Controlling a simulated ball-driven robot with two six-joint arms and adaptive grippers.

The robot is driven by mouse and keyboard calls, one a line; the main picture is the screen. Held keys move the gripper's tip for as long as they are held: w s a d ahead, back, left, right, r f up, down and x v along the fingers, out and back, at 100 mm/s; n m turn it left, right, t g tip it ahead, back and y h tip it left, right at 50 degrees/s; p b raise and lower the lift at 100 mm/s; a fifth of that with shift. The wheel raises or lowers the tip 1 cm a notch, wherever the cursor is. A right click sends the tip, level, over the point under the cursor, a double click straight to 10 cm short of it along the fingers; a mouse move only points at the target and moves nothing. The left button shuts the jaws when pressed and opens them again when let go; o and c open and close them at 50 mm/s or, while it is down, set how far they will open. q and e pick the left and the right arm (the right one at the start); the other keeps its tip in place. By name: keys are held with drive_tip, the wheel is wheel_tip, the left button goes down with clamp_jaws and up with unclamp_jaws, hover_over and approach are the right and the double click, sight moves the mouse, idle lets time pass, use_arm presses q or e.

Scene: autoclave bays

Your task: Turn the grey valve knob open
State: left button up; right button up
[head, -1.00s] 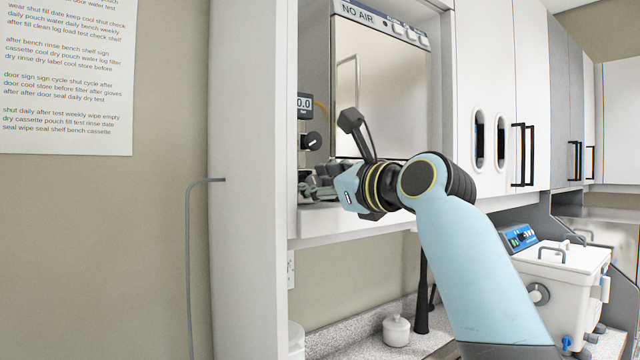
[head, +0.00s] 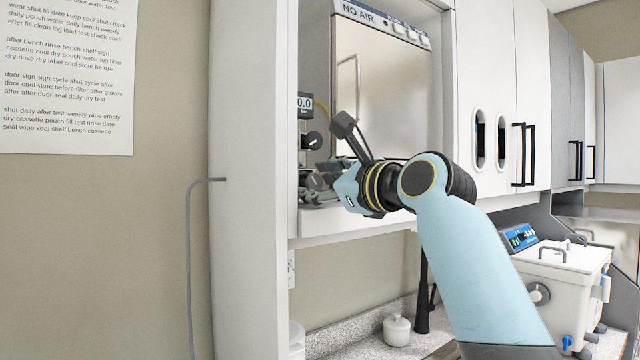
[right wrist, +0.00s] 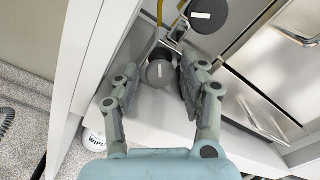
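The grey valve knob (right wrist: 160,72) is a dark grey round knob with a small pale mark, seen in the right wrist view. It lies between the two fingertips of my right gripper (right wrist: 160,76), which is open. Gaps show between the knob and both fingers. In the head view my right gripper (head: 318,184) reaches into the white cabinet bay from the right. There I cannot make out the grey knob clearly among the fingers. My left gripper is not in view.
A black knob (head: 312,140) sits above the gripper under a small display (head: 305,105) reading 0.0. A mirror-like panel (head: 385,95) labelled NO AIR stands behind the arm. The bay's white side wall (head: 245,200) is close on the left. A white jar (head: 396,330) stands below.

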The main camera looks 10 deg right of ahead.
drive_tip(key=shift+o, duration=0.5)
drive_tip(key=v, duration=1.2)
